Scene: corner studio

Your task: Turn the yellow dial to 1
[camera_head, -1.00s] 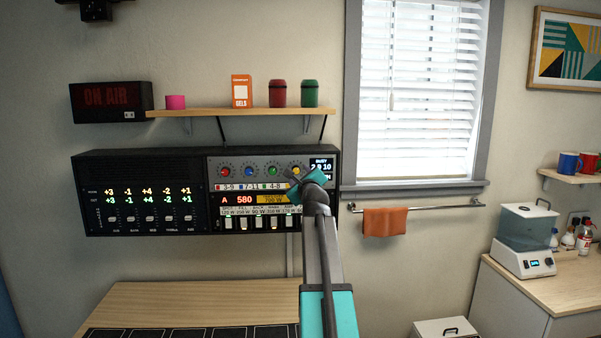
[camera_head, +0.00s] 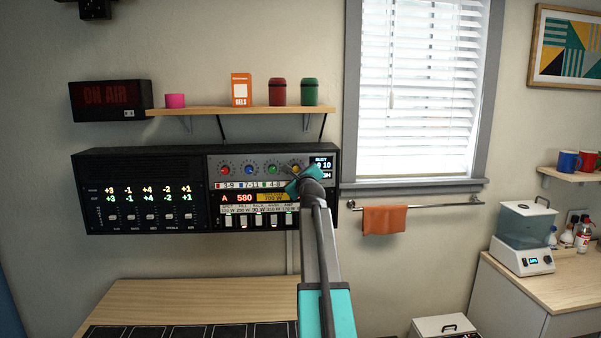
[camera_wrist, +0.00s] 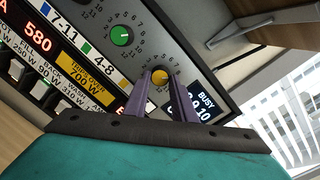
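The yellow dial (camera_wrist: 160,76) is a round knob on the grey panel, with numbers printed around it. In the head view the yellow dial (camera_head: 296,168) is the rightmost of the coloured dials and is partly covered by my gripper. My gripper (camera_wrist: 159,80) points at the panel, one finger on each side of the yellow dial. The fingers stand apart; I cannot tell whether they touch the knob. The dial's pointer setting is too small to read. In the head view my gripper (camera_head: 297,172) is at the panel's upper right.
A green dial (camera_wrist: 122,36) sits beside the yellow one. A dark display (camera_wrist: 198,106) reading BUSY lies on its other side, close to my gripper. A wooden shelf (camera_head: 235,111) with cans juts out above the panel. Sliders (camera_head: 245,222) are below.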

